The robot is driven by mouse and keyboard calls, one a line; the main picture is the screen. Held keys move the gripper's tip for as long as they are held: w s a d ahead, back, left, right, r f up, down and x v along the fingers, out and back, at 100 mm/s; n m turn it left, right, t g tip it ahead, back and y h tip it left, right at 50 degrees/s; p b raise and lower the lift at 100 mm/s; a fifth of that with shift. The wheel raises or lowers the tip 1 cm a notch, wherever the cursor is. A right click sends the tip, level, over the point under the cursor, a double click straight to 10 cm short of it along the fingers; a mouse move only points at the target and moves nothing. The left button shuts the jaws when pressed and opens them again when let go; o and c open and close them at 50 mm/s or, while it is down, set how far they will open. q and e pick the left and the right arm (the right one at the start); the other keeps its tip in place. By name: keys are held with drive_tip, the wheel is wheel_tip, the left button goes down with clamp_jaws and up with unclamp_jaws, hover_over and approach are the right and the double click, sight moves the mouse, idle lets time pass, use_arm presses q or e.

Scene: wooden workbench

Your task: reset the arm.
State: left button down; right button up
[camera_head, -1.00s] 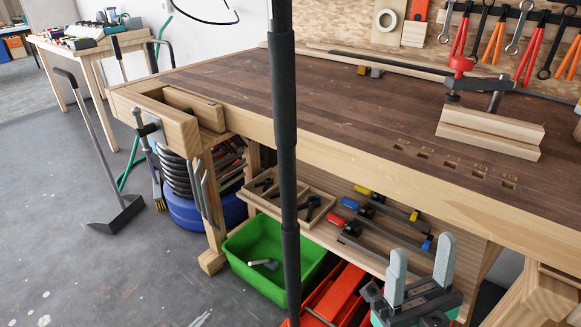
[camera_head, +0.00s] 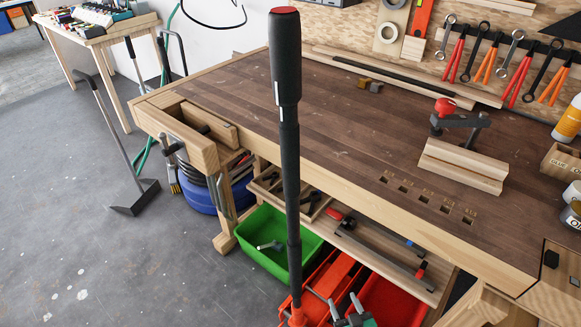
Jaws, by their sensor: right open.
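My right gripper (camera_head: 332,295) is at the bottom edge, partly cut off, in front of the red bins under the bench. Its pale fingers are spread apart with nothing seen between them. My left gripper is not in view. The wooden workbench (camera_head: 330,110) stands beyond, and the gripper is below and in front of its front edge.
A tall black pole (camera_head: 287,130) with a red top stands upright before the bench. A green bin (camera_head: 302,245) and red bins (camera_head: 385,300) are below. A clamped wooden block (camera_head: 462,165) is on the benchtop. The middle of the top is clear.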

drive_tip(key=s+d+f+g+h+p, duration=0.1)
drive_tip(key=s+d+f+g+p, duration=0.25)
drive_tip(key=s+f, duration=0.4)
drive_tip(key=s+d+f+g+h+p, duration=0.15)
drive_tip(key=s+f+g+p, duration=0.3)
drive_tip(key=s, duration=0.65)
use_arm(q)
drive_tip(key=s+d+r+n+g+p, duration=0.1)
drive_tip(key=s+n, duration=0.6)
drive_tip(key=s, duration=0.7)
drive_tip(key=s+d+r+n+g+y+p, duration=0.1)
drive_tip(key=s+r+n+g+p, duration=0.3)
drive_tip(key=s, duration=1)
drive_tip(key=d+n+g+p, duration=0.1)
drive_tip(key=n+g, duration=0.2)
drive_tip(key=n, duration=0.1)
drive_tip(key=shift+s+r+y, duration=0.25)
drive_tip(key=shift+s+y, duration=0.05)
use_arm(e)
drive_tip(key=s+d+f+g, duration=0.2)
drive_tip(key=s+d+g, duration=0.1)
drive_tip(key=s, duration=0.7)
drive_tip(key=s+d+f+g+h, duration=0.1)
drive_tip(key=s+d+f+g, duration=0.1)
drive_tip(key=s, duration=0.9)
drive_tip(key=shift+d+m+g, duration=0.4)
drive_tip(key=shift+d, duration=0.25)
drive_tip(key=shift+h, duration=0.25)
